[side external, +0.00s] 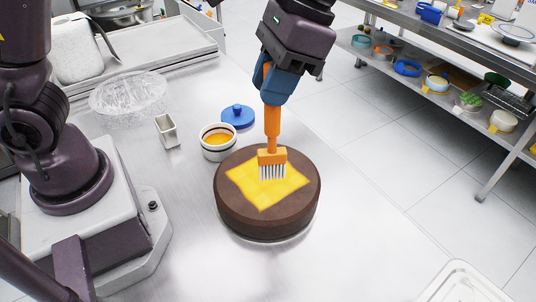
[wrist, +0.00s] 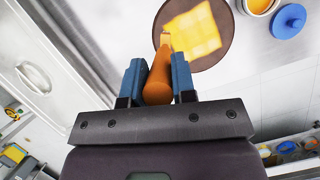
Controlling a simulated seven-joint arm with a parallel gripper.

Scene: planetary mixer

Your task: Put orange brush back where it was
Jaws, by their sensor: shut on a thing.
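An orange brush (side external: 272,125) with pale bristles points down over a round brown cake (side external: 236,208). A yellow square patch (side external: 243,185) covers part of the cake's top. The bristles are at the patch; I cannot tell whether they touch it. My gripper (side external: 272,88) is shut on the brush handle, which stands nearly upright. In the wrist view the orange handle (wrist: 159,80) sits between the two blue fingers, and the cake (wrist: 222,55) is beyond it. A small rectangular metal holder (side external: 166,131) stands on the table to the left, apparently empty.
A white cup of yellow liquid (side external: 218,141) and a blue lid (side external: 238,116) stand behind the cake. A clear crumpled bowl-like item (side external: 128,93) lies farther left. A white tray (side external: 462,285) is at the front right. The table right of the cake is clear.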

